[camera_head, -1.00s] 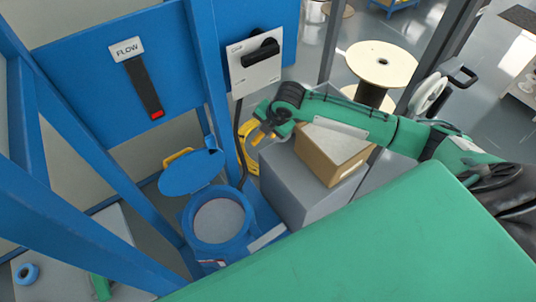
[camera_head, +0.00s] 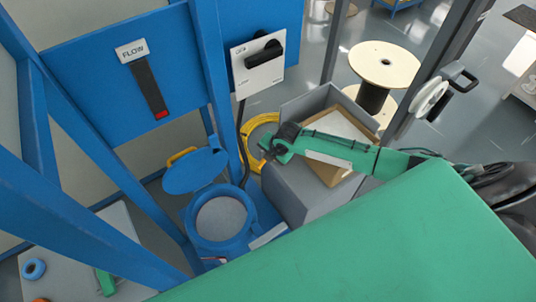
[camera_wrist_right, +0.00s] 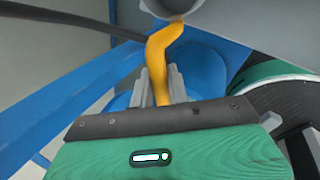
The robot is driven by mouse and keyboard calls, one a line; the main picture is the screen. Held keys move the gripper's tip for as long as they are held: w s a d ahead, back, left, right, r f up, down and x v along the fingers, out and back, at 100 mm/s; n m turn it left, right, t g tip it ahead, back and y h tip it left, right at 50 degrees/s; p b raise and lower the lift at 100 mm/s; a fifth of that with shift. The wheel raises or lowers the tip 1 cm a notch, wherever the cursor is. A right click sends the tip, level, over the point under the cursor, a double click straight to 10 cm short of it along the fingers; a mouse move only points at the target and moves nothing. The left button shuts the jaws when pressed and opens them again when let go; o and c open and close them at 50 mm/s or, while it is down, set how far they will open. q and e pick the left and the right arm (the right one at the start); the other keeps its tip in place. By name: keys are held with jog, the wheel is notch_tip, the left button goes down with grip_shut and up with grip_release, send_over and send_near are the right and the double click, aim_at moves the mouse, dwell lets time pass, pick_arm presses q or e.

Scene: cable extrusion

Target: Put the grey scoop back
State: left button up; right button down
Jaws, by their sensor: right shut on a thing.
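My right gripper (camera_head: 264,157) is at the end of the green arm, above the left edge of the grey box-shaped stand (camera_head: 293,196), to the right of the blue hopper. In the right wrist view its fingers (camera_wrist_right: 160,88) are shut on the orange-yellow handle (camera_wrist_right: 160,60) of the scoop. The scoop's grey bowl (camera_wrist_right: 172,8) is at the top edge, partly cut off, in front of a grey surface. In the head view I cannot make out the scoop at the gripper. My left gripper is not in view.
The round blue hopper (camera_head: 194,215) holds pale material; its blue lid (camera_head: 190,172) stands open. A cardboard box (camera_head: 335,172) of whitish material is on the grey stand. A blue post (camera_head: 228,120), a switch panel (camera_head: 257,66) and a yellow coil (camera_head: 252,130) are close by.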

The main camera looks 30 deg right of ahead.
jog(key=c, duration=1.4)
grip_release()
jog(key=shift+f, duration=0.1)
jog(key=shift+o, duration=0.2)
jog(key=v, duration=1.2)
jog(key=shift+b, duration=0.45)
jog(key=shift+s, duration=0.1)
